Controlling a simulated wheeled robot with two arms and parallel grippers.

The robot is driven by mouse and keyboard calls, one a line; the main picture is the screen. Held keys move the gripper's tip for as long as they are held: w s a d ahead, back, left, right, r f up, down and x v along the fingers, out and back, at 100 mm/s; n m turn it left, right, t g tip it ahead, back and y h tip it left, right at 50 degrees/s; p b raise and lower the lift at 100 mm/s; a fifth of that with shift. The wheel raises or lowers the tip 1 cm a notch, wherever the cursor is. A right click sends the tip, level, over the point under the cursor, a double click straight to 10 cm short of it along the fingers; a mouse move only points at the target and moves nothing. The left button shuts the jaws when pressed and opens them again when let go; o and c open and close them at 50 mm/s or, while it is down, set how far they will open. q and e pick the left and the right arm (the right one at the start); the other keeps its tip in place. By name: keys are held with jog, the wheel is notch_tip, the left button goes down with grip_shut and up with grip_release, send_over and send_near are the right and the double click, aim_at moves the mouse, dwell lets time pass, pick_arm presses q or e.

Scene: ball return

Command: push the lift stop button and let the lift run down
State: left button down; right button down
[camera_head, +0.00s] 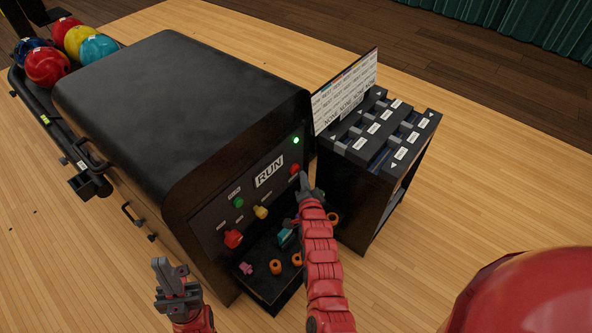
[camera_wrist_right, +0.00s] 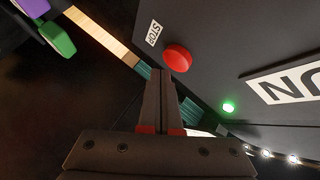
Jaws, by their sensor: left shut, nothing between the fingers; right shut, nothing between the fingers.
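The stop button is a red round button (camera_head: 294,169) at the right end of the machine's front panel. It shows large in the right wrist view (camera_wrist_right: 177,57), beside a STOP label (camera_wrist_right: 153,33). My right gripper (camera_head: 304,182) is shut and empty, its tips close to the button; in the wrist view the fingertips (camera_wrist_right: 160,75) are just below it, and I cannot tell whether they touch. A RUN sign (camera_head: 269,171) and a lit green lamp (camera_head: 296,140) are on the panel. My left gripper (camera_head: 170,272) is shut and empty, low in front of the machine.
The panel also has a green button (camera_head: 238,202), a yellow knob (camera_head: 260,212) and a red knob (camera_head: 233,239). A low tray (camera_head: 262,290) with small parts sits beneath. A black rack (camera_head: 360,195) stands close on the right. Several balls (camera_head: 47,66) lie at the far left.

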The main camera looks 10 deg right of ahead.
jog(key=shift+w+a+b, duration=0.2)
jog(key=shift+w+b, duration=0.1)
jog(key=shift+w, duration=0.05)
jog(key=shift+w+a+b, duration=0.4)
dwell(1.0)
jog(key=shift+s, duration=0.1)
dwell(0.3)
jog(key=shift+s+d+p, duration=0.55)
jog(key=shift+s+p, duration=0.05)
jog(key=shift+s, duration=0.05)
